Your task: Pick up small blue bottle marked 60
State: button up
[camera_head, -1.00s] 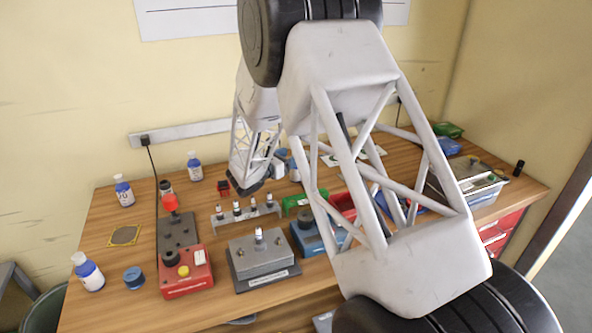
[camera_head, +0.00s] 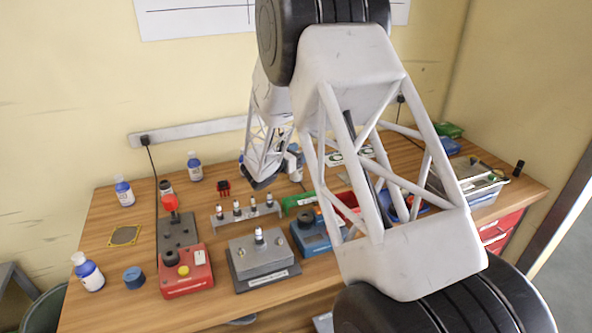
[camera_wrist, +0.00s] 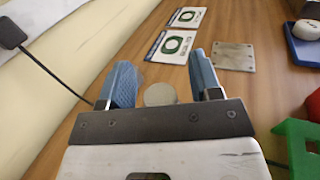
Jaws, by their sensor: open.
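My gripper (camera_wrist: 160,77) is open, its two blue fingers pointing at the table in the wrist view. A pale grey round top (camera_wrist: 160,94) shows between the fingers, apart from both; I cannot tell whether it is a bottle cap, and what is below it is hidden. My arm hides much of the area around my gripper.
A green holder (camera_wrist: 298,145) is close at right in the wrist view. Printed cards (camera_wrist: 173,46), a metal plate (camera_wrist: 233,56) and a blue tray (camera_wrist: 298,50) lie beyond. A rack (camera_head: 245,214), a red box (camera_head: 186,272) and a grey fixture (camera_head: 262,258) stand nearer the front.

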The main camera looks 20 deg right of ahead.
dwell(0.4)
grip_shut()
jog(key=shift+r, duration=0.1)
notch_tip(320, 180, up, 10)
dwell(0.9)
dwell(0.4)
